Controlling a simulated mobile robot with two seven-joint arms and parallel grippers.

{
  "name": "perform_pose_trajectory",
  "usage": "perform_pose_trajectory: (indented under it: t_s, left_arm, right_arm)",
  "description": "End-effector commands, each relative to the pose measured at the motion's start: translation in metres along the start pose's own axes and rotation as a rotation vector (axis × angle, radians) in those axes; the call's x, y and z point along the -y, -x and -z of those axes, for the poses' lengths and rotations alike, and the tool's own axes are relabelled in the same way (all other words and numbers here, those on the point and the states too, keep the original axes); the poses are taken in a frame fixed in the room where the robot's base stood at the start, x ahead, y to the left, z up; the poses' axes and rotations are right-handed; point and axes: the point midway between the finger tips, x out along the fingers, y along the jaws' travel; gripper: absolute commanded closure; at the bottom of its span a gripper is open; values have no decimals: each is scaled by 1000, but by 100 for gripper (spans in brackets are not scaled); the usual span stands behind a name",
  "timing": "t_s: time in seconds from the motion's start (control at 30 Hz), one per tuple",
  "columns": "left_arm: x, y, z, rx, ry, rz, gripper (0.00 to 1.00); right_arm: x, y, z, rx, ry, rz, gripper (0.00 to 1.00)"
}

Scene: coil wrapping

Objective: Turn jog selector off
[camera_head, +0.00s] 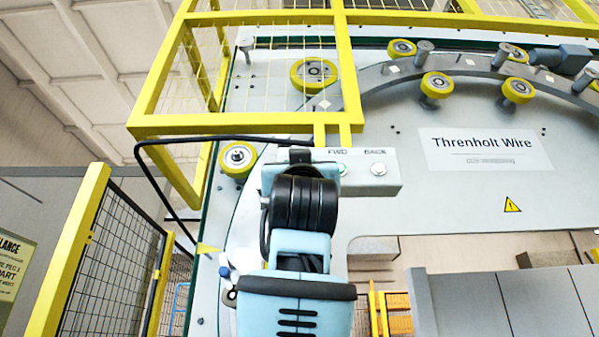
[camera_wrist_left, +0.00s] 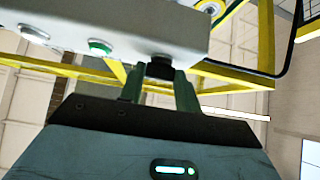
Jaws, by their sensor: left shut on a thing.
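The grey control box (camera_head: 384,174) hangs below the yellow frame, with a green FWD button (camera_head: 342,169) and a white BACK button (camera_head: 378,169). My left arm rises from the bottom and covers the box's left end in the head view. In the left wrist view, the black selector knob (camera_wrist_left: 160,66) sticks out of the box. My left gripper (camera_wrist_left: 159,76) is shut on this knob, one finger on each side. The green button (camera_wrist_left: 99,46) also shows there. The knob's markings and angle cannot be read. My right gripper is not in view.
Yellow guard frame (camera_head: 353,90) stands around and above the box. A black cable (camera_head: 215,139) loops left of it. Yellow rollers (camera_head: 437,85) line the grey machine plate (camera_head: 465,212), which carries a Threnholt Wire sign (camera_head: 486,151). A mesh fence (camera_head: 112,250) stands at lower left.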

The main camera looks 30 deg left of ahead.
Motion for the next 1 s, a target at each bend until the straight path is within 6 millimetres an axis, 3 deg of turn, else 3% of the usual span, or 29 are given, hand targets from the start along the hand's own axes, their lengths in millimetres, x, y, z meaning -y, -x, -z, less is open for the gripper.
perform_pose_trajectory:
  t_s: [1.0]
  left_arm:
    - [-9,-2,2,0,404,405,90]
  right_arm:
    - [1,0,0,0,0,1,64]
